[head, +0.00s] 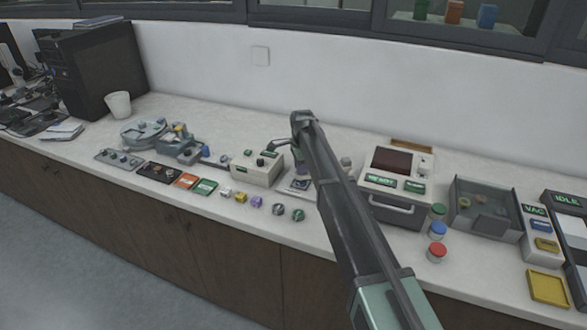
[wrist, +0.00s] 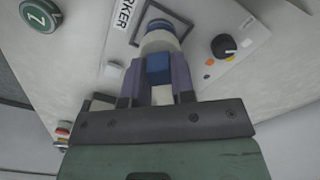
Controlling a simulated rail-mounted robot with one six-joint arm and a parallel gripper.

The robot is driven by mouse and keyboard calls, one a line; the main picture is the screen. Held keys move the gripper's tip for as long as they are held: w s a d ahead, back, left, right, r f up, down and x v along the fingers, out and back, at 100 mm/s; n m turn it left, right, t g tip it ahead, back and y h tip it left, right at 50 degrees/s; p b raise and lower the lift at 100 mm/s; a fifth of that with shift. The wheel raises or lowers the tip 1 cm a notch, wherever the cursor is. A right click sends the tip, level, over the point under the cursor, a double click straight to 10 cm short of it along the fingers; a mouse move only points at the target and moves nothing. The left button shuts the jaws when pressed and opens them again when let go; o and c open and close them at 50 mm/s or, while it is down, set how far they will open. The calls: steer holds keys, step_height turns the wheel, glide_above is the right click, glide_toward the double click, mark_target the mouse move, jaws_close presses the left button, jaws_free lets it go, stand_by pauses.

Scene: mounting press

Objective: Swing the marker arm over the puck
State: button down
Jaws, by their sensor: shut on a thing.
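My gripper (wrist: 158,68) is shut on a blue and white part (wrist: 160,42), which looks like the marker arm, in the wrist view. A round white and blue end stands just past the fingertips, over a dark square outline on a pale panel (wrist: 195,62) lettered "RKER". Whether a puck lies under that end is hidden. A dark green puck-like disc marked Z (wrist: 40,15) lies on the bench at upper left. In the head view, my arm hides most of the marker station (head: 300,184), and the fingertips are hard to make out.
A black knob (wrist: 225,46) with coloured dots sits to the right on the panel. A beige box (head: 257,167) stands left of my arm, and a press-like unit (head: 396,185) to its right. Small coloured pieces (head: 257,201) and dark discs (head: 298,214) lie near the bench front.

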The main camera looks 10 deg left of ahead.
steer(key=shift+w, duration=0.1)
steer(key=c, duration=1)
jaws_free()
steer(key=shift+o, duration=0.2)
